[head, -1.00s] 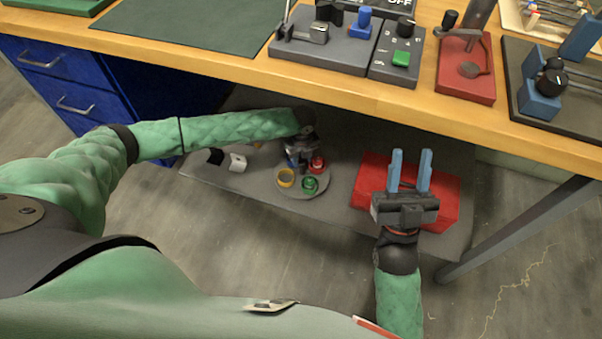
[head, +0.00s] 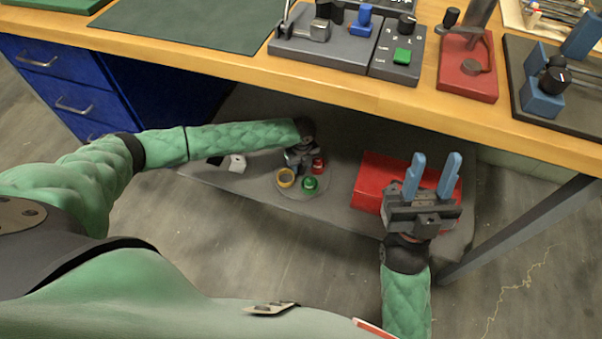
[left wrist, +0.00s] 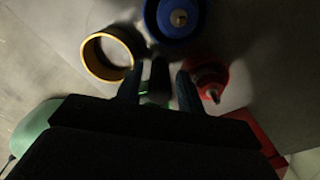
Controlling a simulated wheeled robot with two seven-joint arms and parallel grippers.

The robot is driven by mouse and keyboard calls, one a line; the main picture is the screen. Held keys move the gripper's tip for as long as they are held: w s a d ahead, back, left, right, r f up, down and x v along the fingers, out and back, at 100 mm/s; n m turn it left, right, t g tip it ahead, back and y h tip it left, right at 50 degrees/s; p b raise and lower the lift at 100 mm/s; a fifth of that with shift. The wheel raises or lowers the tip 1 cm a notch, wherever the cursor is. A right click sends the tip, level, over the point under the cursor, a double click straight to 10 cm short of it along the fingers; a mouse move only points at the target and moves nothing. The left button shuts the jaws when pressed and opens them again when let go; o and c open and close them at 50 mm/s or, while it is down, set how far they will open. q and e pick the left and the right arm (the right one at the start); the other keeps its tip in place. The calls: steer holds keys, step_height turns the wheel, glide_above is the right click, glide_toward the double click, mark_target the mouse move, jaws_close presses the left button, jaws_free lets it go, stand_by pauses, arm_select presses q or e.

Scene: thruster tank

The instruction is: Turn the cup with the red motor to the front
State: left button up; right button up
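A round grey turntable (head: 300,193) on the low shelf carries coloured cups. The yellow cup (head: 286,178) is at its front left, the green cup (head: 310,184) at the front, and the red cup (head: 318,166) at the right. In the left wrist view the red cup (left wrist: 211,80) holds a motor, and the blue cup (left wrist: 175,18) holds one too. My left gripper (left wrist: 158,85) is over the middle of the turntable, its fingers apart on either side of a dark upright post (left wrist: 158,75). It partly hides the green cup. My right gripper (head: 432,180) is open and empty.
A red box (head: 370,185) sits on the grey shelf (head: 345,215) behind my right gripper. Small black and white blocks (head: 237,163) lie left of the turntable. The wooden tabletop (head: 330,95) with control boxes overhangs the shelf.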

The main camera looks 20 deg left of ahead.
arm_select(q)
steer(key=c, duration=0.8)
steer(key=shift+r+m, duration=0.1)
steer(key=shift+m, duration=0.3)
steer(key=shift+m+p, duration=0.6)
steer(key=shift+m, duration=0.7)
steer(key=shift+m+p, duration=0.3)
steer(key=shift+m, duration=1.4)
